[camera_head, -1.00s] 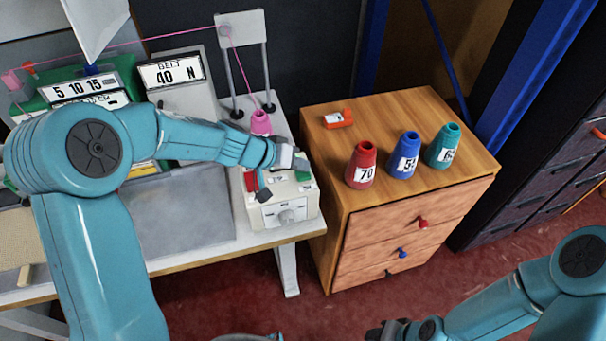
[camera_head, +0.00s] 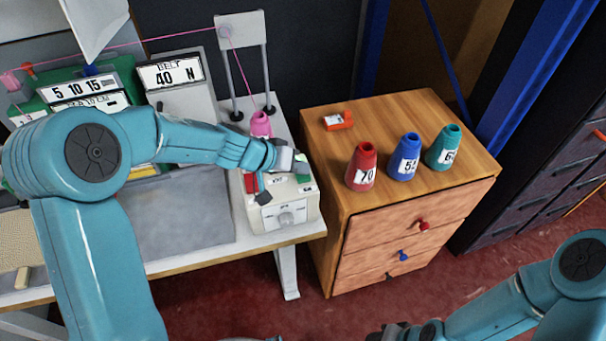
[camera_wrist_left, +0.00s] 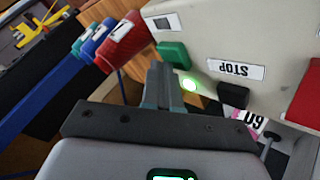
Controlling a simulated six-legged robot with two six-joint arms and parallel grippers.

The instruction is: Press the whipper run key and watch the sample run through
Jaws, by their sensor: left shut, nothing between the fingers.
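The control box (camera_head: 284,213) stands at the table's right end. Its green key (camera_head: 303,175) is on the right of the top, and it also shows in the left wrist view (camera_wrist_left: 172,52). Beside it a green lamp (camera_wrist_left: 188,84) is lit, with a black key (camera_wrist_left: 233,95) and a STOP label further on. My left gripper (camera_wrist_left: 164,84) is shut and empty, its fingertips close to the green key; I cannot tell whether they touch. A beige sample (camera_head: 14,235) lies at the far left, partly cut off. My right gripper (camera_head: 385,335) is at the bottom edge, its fingers unclear.
A pink cone (camera_head: 261,124) stands behind the box, its yarn running up to a guide and left. Red (camera_head: 361,168), blue (camera_head: 404,158) and teal (camera_head: 443,149) cones and an orange item (camera_head: 338,121) stand on the wooden cabinet. Red floor lies clear in front.

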